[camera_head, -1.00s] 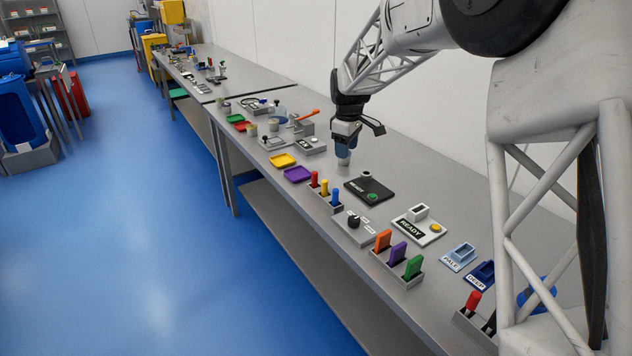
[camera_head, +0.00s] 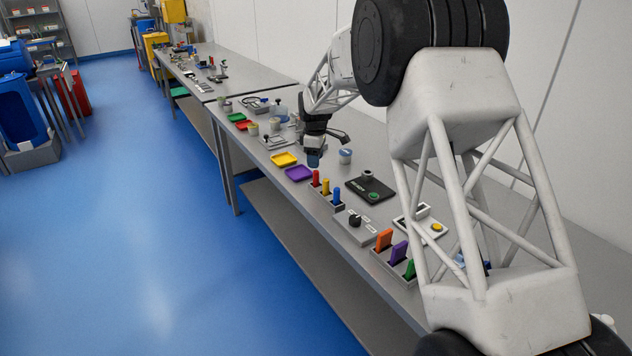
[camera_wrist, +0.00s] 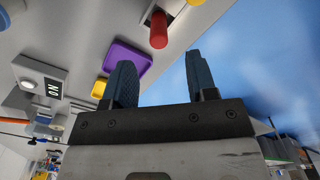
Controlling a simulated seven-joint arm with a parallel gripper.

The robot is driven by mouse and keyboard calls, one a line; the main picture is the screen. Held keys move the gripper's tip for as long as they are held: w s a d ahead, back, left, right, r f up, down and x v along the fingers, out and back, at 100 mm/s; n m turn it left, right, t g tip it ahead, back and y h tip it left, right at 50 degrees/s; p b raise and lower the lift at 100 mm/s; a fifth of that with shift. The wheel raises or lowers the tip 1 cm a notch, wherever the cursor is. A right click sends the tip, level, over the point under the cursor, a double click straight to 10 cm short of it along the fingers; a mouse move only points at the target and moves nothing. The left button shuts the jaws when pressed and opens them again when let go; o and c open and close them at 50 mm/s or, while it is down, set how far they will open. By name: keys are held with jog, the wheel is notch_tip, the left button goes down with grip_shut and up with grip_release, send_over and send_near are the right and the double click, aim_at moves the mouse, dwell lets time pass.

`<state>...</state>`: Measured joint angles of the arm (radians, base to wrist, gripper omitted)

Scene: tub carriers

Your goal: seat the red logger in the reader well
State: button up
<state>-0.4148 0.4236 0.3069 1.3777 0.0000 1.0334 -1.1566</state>
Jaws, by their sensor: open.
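The red logger (camera_head: 316,178) is an upright red rod in a small grey rack (camera_head: 327,205), beside a yellow and a blue one. It also shows in the wrist view (camera_wrist: 158,32), just beyond my fingertips. A black reader plate (camera_head: 381,192) with a round well (camera_head: 366,177) and a green button lies right of the rack. The well looks empty, though its inside is too small to be sure. My gripper (camera_head: 314,161) is open and empty above the bench, beyond the rack and near the purple tray. In the wrist view its blue fingers (camera_wrist: 160,78) stand apart.
A purple tray (camera_head: 299,172) and a yellow tray (camera_head: 284,158) lie along the front edge. A grey knob box (camera_head: 355,228) and a rack of flat coloured pieces (camera_head: 403,272) stand nearer. My arm hides the near bench.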

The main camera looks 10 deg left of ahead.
aim_at(316, 171)
jog(key=shift+f, duration=1.3)
jog(key=shift+w+d+f, duration=0.1)
jog(key=shift+d+f, duration=0.05)
jog(key=shift+f, duration=2.45)
grip_shut()
